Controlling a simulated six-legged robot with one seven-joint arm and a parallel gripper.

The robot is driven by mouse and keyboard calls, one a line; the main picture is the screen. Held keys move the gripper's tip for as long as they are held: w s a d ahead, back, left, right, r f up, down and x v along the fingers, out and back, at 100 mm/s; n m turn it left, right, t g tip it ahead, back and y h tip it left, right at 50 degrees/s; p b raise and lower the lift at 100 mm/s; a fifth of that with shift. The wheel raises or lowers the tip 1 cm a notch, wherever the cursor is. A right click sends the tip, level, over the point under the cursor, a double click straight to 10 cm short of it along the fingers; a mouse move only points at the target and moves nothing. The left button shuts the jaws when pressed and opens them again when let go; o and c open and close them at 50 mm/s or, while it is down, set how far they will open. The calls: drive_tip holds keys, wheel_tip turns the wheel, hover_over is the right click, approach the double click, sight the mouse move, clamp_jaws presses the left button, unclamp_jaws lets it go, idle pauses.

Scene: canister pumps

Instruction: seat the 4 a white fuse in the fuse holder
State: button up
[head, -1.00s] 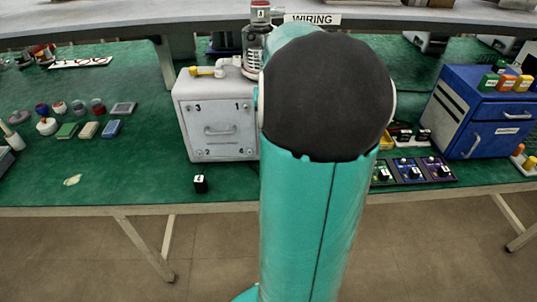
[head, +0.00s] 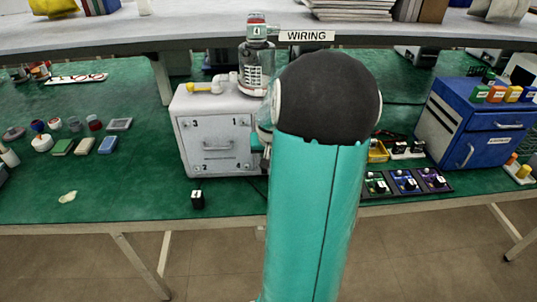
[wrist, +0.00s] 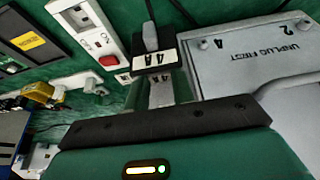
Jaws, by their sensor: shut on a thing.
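My gripper (wrist: 162,93) reaches up from the bottom of the wrist view. The block is beside the white cabinet (wrist: 265,50), which is lettered UNPLUG FIRST.
A white power strip (wrist: 90,28) with a red switch lies left of the block. A glass canister pump (head: 256,68) stands on the cabinet. A blue cabinet (head: 475,125) and dark modules (head: 405,182) are at right.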

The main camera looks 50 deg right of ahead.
drive_tip(key=shift+f, duration=0.2)
drive_tip(key=o, duration=1)
drive_tip(key=shift+c, duration=0.2)
drive_tip(key=shift+r, duration=0.1)
drive_tip(key=shift+r, duration=0.25)
drive_tip(key=v, duration=1.1)
drive_tip(key=shift+r, duration=0.35)
drive_tip(key=shift+a, duration=0.1)
